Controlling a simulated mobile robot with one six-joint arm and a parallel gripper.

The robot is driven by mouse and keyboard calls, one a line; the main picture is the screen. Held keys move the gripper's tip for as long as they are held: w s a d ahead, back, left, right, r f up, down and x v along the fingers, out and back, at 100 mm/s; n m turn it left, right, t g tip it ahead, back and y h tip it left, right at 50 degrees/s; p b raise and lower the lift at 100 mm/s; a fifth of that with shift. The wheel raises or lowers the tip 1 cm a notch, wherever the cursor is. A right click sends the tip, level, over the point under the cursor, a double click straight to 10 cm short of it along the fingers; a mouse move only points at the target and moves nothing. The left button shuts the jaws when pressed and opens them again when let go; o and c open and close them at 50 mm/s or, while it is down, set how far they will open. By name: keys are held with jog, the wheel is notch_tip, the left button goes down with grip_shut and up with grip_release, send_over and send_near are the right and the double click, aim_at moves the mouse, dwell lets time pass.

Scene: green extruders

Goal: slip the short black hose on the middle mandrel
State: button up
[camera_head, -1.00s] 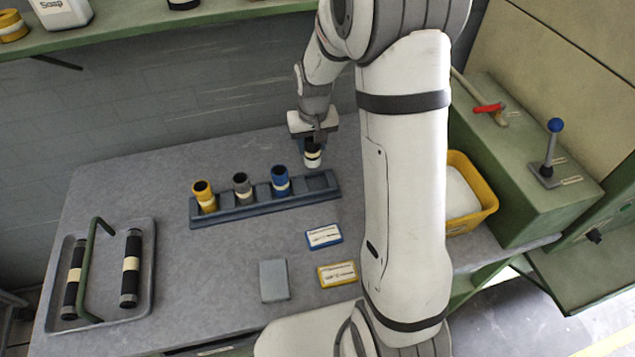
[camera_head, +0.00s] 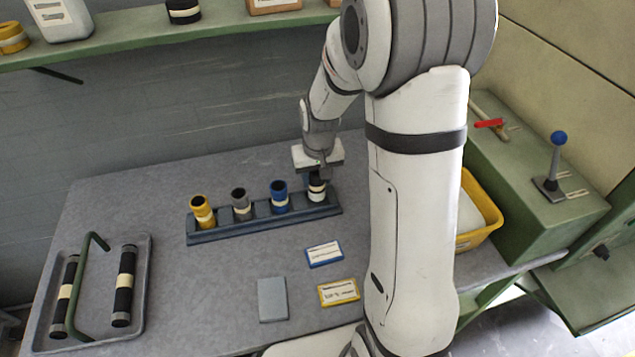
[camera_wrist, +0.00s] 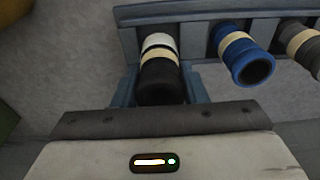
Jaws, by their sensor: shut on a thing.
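The short black hose (camera_head: 317,187) has a cream band and a white lower end. My gripper (camera_head: 317,178) is shut on its black upper part and holds it roughly upright at the right-end slot of the blue-grey rack (camera_head: 225,235). In the wrist view, the black hose (camera_wrist: 160,85) is between the two blue-grey fingers of my gripper (camera_wrist: 160,92). Its white end is at the slot; I cannot tell whether it rests on the bottom. I cannot make out the middle mandrel in either view.
The rack also holds a blue hose (camera_head: 279,197), a grey hose (camera_head: 241,204) and a yellow hose (camera_head: 202,211). A handled tray (camera_head: 142,290) with two longer black hoses is at left. Cards lie in front. A yellow bin (camera_head: 482,235) stands right.

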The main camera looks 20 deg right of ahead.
jog(key=shift+f, duration=1.25)
jog(key=shift+f, duration=0.1)
jog(key=o, duration=1.1)
